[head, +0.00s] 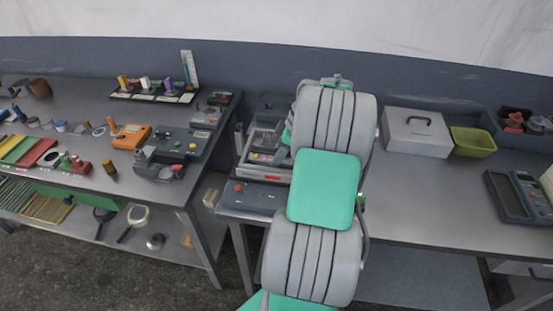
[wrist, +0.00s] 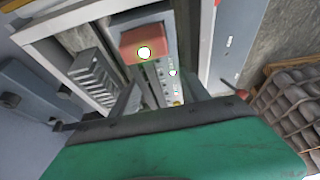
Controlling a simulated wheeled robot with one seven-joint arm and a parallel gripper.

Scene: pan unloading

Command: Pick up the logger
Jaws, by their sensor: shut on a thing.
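The logger (wrist: 166,62) appears in the wrist view as a narrow grey device with a red block, a round white button and small coloured marks on its face. My gripper (wrist: 160,90) has a finger on each side of its near end and is shut on it. The green body of my gripper hides the lower part of the wrist view. In the head view my grey and green arm stands in front of the gripper, and I cannot clearly make out the logger there.
A pale frame (wrist: 70,28) surrounds the device closely, with a grey ribbed part to its left. In the head view, a grey box with a handle (head: 417,132) and a green bin (head: 473,142) stand right of my arm.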

